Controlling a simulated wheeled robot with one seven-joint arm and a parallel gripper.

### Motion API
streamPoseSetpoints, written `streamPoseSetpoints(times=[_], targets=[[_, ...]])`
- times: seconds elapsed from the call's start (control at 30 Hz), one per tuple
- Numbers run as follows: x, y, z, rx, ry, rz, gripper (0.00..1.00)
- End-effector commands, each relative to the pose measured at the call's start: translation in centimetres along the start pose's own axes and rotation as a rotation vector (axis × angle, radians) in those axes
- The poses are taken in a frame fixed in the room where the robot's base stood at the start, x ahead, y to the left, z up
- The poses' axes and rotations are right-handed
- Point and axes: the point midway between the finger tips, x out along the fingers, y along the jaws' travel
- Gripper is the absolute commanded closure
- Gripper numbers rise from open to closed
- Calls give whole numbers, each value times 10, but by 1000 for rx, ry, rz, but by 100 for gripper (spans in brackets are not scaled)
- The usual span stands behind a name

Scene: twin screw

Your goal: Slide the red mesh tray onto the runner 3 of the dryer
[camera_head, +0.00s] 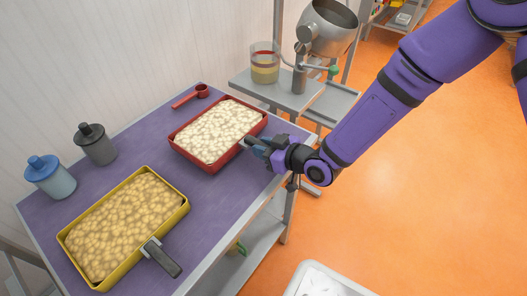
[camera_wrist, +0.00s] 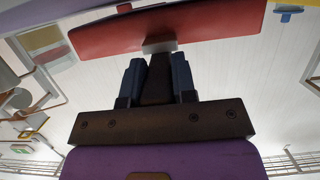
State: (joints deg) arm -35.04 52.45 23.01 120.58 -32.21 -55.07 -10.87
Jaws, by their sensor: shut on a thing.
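The red mesh tray (camera_head: 183,149), filled with pale lumpy pieces, is at the back of the purple-topped table (camera_head: 221,196). My gripper (camera_head: 256,143) is at the tray's right side, shut on its handle. In the wrist view the red tray (camera_wrist: 170,32) spans the top, and the dark handle (camera_wrist: 157,85) sits between my two blue fingers (camera_wrist: 157,80). In the head view my fingers partly hide the handle. I cannot tell whether the tray touches the tabletop. The dryer and its runners cannot be made out in these frames.
A yellow tray (camera_head: 184,209) of tan pieces is at the front, its handle (camera_head: 161,258) pointing right. A blue jar (camera_head: 50,178), a grey jar (camera_head: 95,145) and a red scoop (camera_head: 191,95) are near the wall. A metal stand (camera_head: 290,96) holds a beaker (camera_head: 265,65). Orange floor (camera_head: 420,170) is open at right.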

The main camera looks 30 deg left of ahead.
Motion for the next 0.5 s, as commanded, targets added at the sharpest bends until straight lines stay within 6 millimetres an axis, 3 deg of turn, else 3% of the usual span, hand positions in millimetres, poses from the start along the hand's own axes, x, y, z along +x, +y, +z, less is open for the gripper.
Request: streamPoseSetpoints(times=[0.5], targets=[[-4, 1, -14, -1, 4, 1, 100]])
